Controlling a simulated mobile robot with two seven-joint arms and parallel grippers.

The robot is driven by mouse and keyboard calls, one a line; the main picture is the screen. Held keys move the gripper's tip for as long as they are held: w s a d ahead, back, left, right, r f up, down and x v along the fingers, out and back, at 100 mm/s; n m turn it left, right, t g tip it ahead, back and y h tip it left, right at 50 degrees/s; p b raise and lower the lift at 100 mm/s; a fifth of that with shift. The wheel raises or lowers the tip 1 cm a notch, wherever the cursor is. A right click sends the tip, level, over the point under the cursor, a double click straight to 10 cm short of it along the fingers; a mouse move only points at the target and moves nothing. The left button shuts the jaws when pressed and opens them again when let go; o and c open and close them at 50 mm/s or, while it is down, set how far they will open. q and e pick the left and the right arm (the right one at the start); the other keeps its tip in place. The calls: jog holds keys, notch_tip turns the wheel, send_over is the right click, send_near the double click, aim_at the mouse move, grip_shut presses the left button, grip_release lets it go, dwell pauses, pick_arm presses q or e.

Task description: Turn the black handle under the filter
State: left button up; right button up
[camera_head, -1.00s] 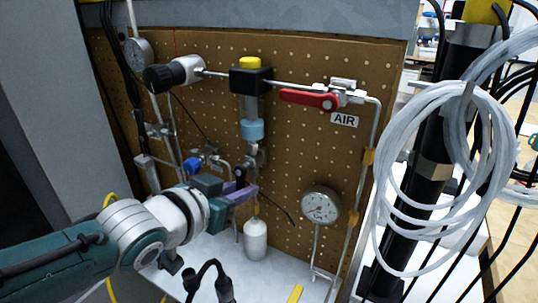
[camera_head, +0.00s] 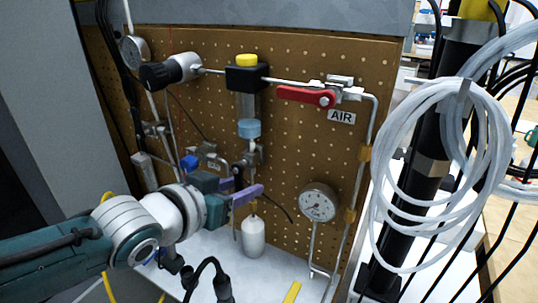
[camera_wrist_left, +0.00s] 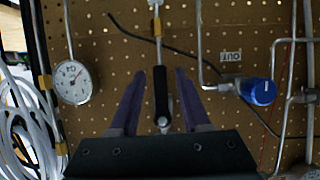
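The filter (camera_head: 248,105) is a grey cylinder with a black head, a yellow cap and a light blue lower ring, mounted upright on the pegboard. A metal valve fitting (camera_head: 254,155) sits under it. My left gripper (camera_head: 247,188) is just below and in front of that fitting, with two purple fingers spread apart. In the left wrist view, the black handle (camera_wrist_left: 161,92) points along the fingers and lies between the two tips of the gripper (camera_wrist_left: 160,88), with a gap on each side. In the head view the handle is mostly hidden by the gripper. My right gripper is out of view.
A red lever (camera_head: 306,96) by the AIR label and a pressure gauge (camera_head: 318,203) are to the right. A blue knob (camera_wrist_left: 262,92) sits beside the gripper in the wrist view. A white bottle (camera_head: 253,236) hangs below. Coiled white tubing (camera_head: 398,200) is at far right.

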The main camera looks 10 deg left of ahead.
pick_arm(q)
jog(key=shift+s+r, duration=0.15)
jog(key=shift+s, duration=0.05)
jog(key=p+v, duration=0.4)
jog(key=v, duration=0.5)
jog(key=shift+s+a, duration=0.2)
